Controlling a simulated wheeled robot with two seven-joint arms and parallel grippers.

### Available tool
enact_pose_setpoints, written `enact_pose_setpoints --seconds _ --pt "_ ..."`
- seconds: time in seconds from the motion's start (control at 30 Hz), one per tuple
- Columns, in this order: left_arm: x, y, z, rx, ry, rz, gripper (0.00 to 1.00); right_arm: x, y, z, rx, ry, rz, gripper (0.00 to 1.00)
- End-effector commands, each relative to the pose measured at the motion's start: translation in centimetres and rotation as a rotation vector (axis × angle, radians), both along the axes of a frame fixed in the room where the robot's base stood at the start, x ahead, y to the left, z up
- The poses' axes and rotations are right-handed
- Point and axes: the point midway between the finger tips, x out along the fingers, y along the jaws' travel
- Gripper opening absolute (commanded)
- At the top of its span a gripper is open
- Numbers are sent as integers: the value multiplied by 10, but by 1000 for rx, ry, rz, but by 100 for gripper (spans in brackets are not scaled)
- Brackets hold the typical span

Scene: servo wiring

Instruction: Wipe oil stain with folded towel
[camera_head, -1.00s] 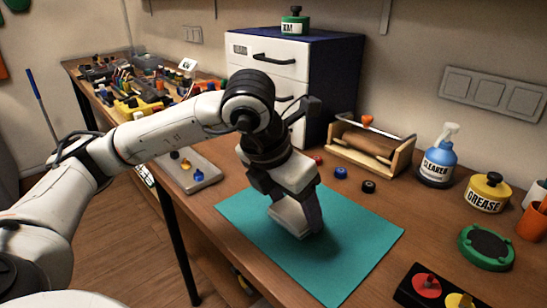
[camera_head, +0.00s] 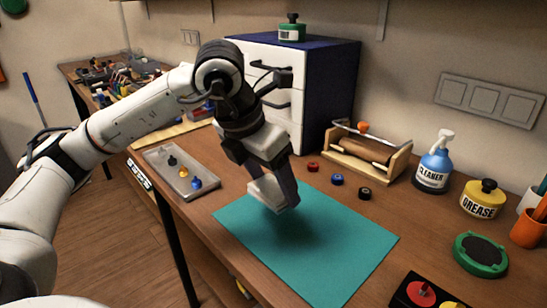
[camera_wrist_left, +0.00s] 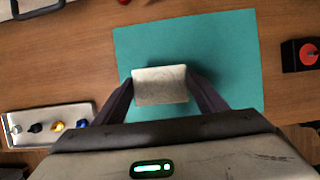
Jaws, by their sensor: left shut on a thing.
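My left gripper (camera_head: 275,195) is shut on a folded, pale towel (camera_head: 266,191), over the upper left part of the teal mat (camera_head: 330,245). In the left wrist view the towel (camera_wrist_left: 160,86) sits between the two dark fingers, with the mat (camera_wrist_left: 215,45) behind it. The towel appears slightly above the mat, with a shadow below it. I see no clear oil stain on the bare part of the mat; the area under the towel is hidden. My right gripper is not in view.
A grey tray (camera_head: 163,158) with small coloured knobs lies left of the mat. A wooden holder (camera_head: 365,168), cleaner bottle (camera_head: 434,165), grease pot (camera_head: 483,198) and green round dish (camera_head: 480,255) stand right. A drawer cabinet (camera_head: 335,90) rises behind. A black box (camera_head: 415,293) is at the front right.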

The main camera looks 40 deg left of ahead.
Motion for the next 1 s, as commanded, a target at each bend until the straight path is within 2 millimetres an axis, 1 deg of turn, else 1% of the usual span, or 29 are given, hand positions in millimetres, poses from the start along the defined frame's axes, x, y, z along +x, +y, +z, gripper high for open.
enact_pose_setpoints --seconds 0.03,0.2,0.33,0.47,1.0 --pt "0 0 9 0 -1 1 45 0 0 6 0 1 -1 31" --pt "-1 1 24 -1 -1 3 45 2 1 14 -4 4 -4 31" --pt "-1 2 32 -2 -2 5 45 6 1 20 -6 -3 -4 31" --pt "-2 2 34 -1 -1 5 45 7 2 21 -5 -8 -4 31" --pt "-2 2 33 -1 -1 5 45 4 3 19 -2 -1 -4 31"
